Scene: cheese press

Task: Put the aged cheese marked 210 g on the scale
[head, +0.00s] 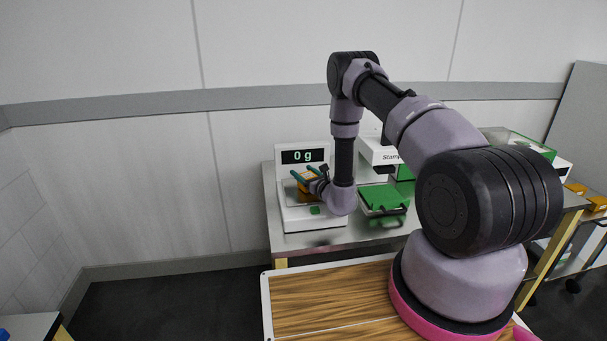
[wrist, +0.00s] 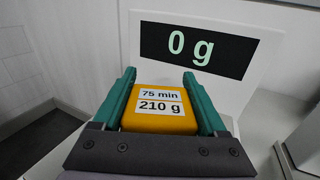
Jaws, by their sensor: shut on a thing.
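The aged cheese (wrist: 160,109) is an orange-yellow block with a white label reading "75 min" and "210 g". My gripper (wrist: 160,88) is shut on it, with one green finger along each side. In the head view the cheese (head: 304,179) shows small between the fingers of my gripper (head: 306,176), over the scale. The scale (head: 307,219) is white with a dark upright display (head: 303,156) that reads "0 g"; the same display (wrist: 197,50) shows large in the wrist view. Whether the cheese touches the scale plate is hard to tell, as the gripper hides its underside.
The scale stands at the left end of a grey table (head: 350,237). To its right is a white machine (head: 376,152) with a green plate (head: 383,198). More orange blocks (head: 597,202) lie at the far right. The floor left of the table is clear.

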